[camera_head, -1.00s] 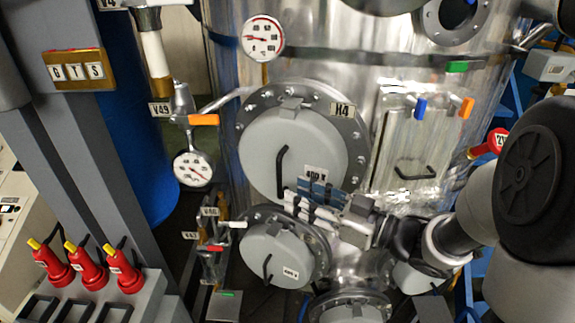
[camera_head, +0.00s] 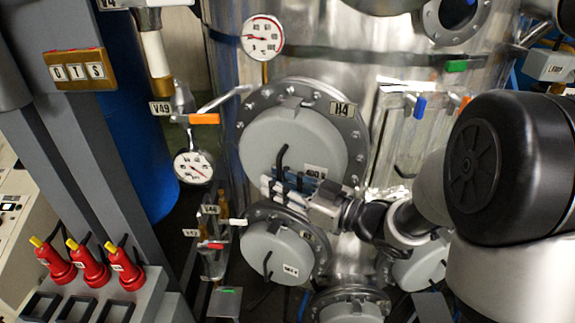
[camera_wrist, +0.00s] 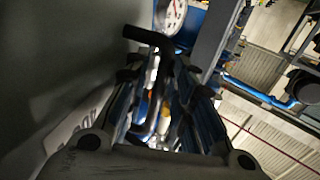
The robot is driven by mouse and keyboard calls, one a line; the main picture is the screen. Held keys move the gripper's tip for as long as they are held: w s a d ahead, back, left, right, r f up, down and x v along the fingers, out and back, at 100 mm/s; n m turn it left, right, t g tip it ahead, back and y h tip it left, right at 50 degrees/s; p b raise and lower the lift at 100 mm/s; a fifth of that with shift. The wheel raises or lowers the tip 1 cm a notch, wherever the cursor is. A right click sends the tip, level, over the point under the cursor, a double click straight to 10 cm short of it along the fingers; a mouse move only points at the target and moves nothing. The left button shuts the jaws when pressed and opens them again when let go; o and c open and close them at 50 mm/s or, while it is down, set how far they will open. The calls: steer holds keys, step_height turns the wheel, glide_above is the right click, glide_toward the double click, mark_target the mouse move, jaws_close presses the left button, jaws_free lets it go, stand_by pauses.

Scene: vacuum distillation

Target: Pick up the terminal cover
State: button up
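The terminal cover, a round grey lid (camera_head: 300,136) with a black bar handle (camera_head: 281,158), sits on the large bolted flange marked H4. My gripper (camera_head: 267,186) is at the lower part of this cover, with its fingers by the lower end of the handle and hiding part of the label. In the wrist view, the grey cover surface (camera_wrist: 60,60) fills the left side. The black handle (camera_wrist: 150,100) shows between the two spread fingers of my gripper (camera_wrist: 155,70). The fingers look open; no firm contact with the handle can be made out.
A smaller grey lid (camera_head: 277,252) with its own handle is just below my gripper. Valve V49 (camera_head: 180,112) and a gauge (camera_head: 193,167) stand to the left. A rectangular hatch (camera_head: 400,135) is on the right. Red plugs (camera_head: 95,268) sit at lower left.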

jaws_close()
steer(key=shift+r, duration=0.1)
stand_by(0.5)
